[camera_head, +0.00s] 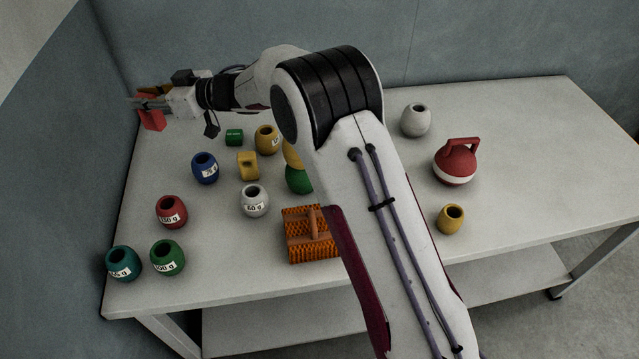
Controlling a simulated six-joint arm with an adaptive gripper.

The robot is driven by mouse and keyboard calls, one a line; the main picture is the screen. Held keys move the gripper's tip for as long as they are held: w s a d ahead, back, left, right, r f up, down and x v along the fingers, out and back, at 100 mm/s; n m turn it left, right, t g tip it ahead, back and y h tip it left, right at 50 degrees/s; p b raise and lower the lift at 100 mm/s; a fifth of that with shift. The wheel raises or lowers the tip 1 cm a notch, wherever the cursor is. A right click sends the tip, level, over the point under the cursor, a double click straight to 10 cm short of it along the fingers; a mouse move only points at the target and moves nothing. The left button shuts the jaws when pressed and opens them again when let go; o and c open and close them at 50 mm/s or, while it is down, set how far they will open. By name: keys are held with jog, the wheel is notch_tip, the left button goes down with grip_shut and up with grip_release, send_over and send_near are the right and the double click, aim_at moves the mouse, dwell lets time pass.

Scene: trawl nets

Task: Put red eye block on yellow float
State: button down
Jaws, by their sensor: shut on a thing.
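My gripper (143,103) is at the far left, above the table's back left corner. It is shut on the red eye block (152,119), which hangs tilted below the fingers. A yellow barrel-shaped float (267,139) with a white label stands on the table to the right of my gripper. Another yellow rounded piece (291,154) is partly hidden behind my arm. A smaller yellow barrel-shaped piece (451,219) with a dark hole stands right of my arm. I cannot tell which of these is the task's yellow float.
Yellow (248,166) and green (234,137) blocks, a blue float (205,168) and a white float (255,201) stand mid-left. Red, green and teal floats stand front left. An orange brush-like block (310,235) is near my arm. A red kettlebell-shaped piece (455,165) stands right; the far right is clear.

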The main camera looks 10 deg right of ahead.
jog(key=d+m+t+h, duration=0.3)
jog(key=d+m+t, duration=0.1)
jog(key=d, duration=3.6)
jog(key=s+d+m+t+h, duration=0.1)
jog(key=s+d, duration=0.4)
jog(key=d, duration=0.3)
jog(key=s+d+m+t+h, duration=0.1)
jog(key=s+d, duration=0.5)
jog(key=d, duration=0.3)
jog(key=s+d+m+t+h, duration=0.1)
jog(key=s+d+h, duration=0.1)
jog(key=s+d, duration=0.45)
jog(key=s+d+m+t+h, duration=0.15)
jog(key=s+d, duration=0.25)
jog(key=s, duration=0.5)
jog(key=shift+g, duration=0.25)
jog(key=shift+w+f, duration=0.15)
jog(key=shift+f, duration=2.25)
jog(key=shift+f, duration=2.9)
jog(key=shift+f, duration=0.1)
jog(key=shift+f, duration=2)
